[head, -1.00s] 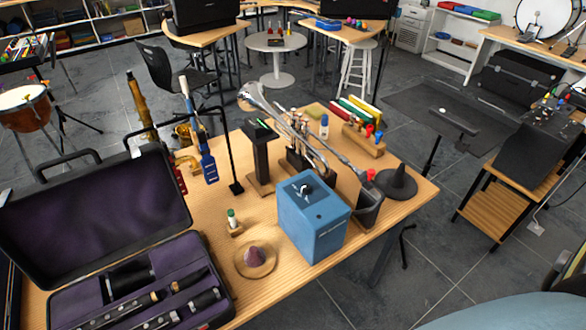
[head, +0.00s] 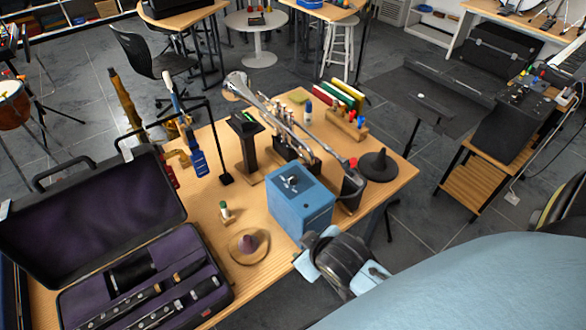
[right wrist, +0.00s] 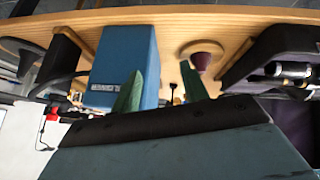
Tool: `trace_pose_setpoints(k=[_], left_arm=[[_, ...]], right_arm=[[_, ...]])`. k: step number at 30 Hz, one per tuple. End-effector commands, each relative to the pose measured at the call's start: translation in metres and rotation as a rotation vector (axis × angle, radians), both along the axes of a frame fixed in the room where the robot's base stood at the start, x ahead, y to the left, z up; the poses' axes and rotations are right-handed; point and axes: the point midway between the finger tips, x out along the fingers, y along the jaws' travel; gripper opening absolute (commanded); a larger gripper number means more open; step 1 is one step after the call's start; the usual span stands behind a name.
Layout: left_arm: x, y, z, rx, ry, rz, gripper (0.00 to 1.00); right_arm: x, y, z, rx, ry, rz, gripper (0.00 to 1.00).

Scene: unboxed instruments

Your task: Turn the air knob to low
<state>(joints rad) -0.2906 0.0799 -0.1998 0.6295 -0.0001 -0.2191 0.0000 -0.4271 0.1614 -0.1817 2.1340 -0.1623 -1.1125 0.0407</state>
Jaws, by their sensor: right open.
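The blue box (head: 300,208) stands on the wooden table near its front edge. A small silver knob (head: 291,181) sits on its top face; its markings are too small to read. My right gripper (right wrist: 161,76) is open and empty, with two green fingers apart in the right wrist view. There the blue box (right wrist: 125,58) shows close beyond the fingers, its front label partly covered by one of them, and the knob is not visible. In the head view my right wrist is in front of the box, to its lower right. My left gripper is not in view.
An open black instrument case (head: 95,225) lies at the table's left. A purple cone on a round wooden base (head: 249,245) and a small bottle (head: 225,209) stand left of the box. A black stand (head: 247,150) and a brass instrument stand behind; a dark cone (head: 375,166) is right.

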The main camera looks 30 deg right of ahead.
Motion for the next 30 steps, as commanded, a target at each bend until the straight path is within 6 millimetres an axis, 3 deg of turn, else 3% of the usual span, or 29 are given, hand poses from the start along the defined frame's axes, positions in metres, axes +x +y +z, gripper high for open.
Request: trace_pose_setpoints(k=[3,11,16,18,21,24,26,30], left_arm=[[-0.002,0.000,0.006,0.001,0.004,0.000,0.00],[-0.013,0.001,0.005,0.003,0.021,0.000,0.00],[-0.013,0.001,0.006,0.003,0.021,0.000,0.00],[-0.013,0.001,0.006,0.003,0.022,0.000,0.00],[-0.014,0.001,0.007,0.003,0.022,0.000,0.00],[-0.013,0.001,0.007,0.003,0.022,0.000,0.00],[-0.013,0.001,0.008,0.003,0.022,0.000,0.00],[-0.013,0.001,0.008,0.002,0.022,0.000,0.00]], right_arm=[[0.034,-0.003,0.062,-0.049,-0.180,0.019,0.45],[0.118,0.011,0.152,-0.201,-0.650,0.171,0.45],[0.159,0.049,0.229,-0.331,-1.023,0.396,0.45],[0.167,0.074,0.261,-0.397,-1.188,0.541,0.45],[0.167,0.114,0.292,-0.492,-1.389,0.793,0.45],[0.158,0.151,0.303,-0.592,-1.528,1.086,0.45],[0.151,0.168,0.299,-0.650,-1.573,1.283,0.45],[0.140,0.184,0.266,-0.786,-1.540,1.770,0.45]])
